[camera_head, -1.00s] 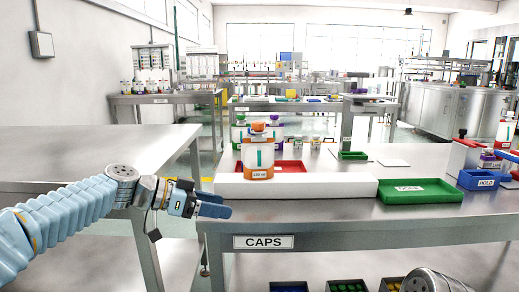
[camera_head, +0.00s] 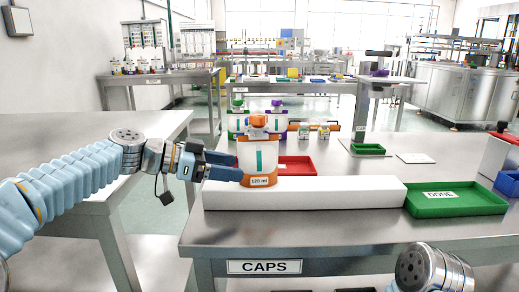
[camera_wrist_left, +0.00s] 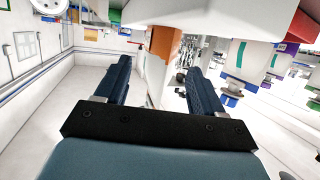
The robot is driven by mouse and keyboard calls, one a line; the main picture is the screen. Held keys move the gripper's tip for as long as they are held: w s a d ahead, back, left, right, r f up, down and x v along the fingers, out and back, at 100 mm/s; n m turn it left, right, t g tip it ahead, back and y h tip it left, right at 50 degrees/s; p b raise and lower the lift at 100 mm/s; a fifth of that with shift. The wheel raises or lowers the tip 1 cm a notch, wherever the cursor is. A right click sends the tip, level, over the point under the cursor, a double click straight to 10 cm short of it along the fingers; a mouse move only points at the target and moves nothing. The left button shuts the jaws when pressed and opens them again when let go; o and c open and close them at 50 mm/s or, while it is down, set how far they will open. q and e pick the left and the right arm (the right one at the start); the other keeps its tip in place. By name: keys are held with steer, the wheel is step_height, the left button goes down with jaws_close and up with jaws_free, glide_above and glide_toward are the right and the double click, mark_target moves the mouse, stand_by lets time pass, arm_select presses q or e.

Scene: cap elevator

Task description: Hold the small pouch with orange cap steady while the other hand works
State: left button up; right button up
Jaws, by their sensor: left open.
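The small pouch with orange cap (camera_head: 258,160) stands upright on the white block in the head view, with a white body, a teal stripe and an orange lower band labelled 120 ml. My left gripper (camera_head: 230,166) reaches in from the left at the pouch's lower left side. Its jaws are open, and I cannot tell whether they touch the pouch. The left wrist view shows the two dark fingers apart (camera_wrist_left: 155,80), with an orange and white surface beyond them near the top. My right gripper is out of view; only part of my right arm shows at the lower right.
The long white block (camera_head: 310,194) lies along the CAPS table (camera_head: 200,236). A green DONE tray (camera_head: 455,207) is to its right, and a red tray (camera_head: 300,160) lies behind the pouch. Pouches with green and purple caps stand behind. A blue bin (camera_head: 508,184) is at the right edge.

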mark_target(254, 171)
arm_select(q)
steer(key=b+x, duration=0.1)
steer(key=x, duration=0.4)
steer(key=shift+d+f, duration=0.1)
steer(key=shift+f, duration=0.05)
steer(key=shift+w+d+f, duration=0.1)
steer(key=shift+w+d, duration=0.1)
steer(key=shift+d, duration=0.4)
steer(key=c, duration=0.7)
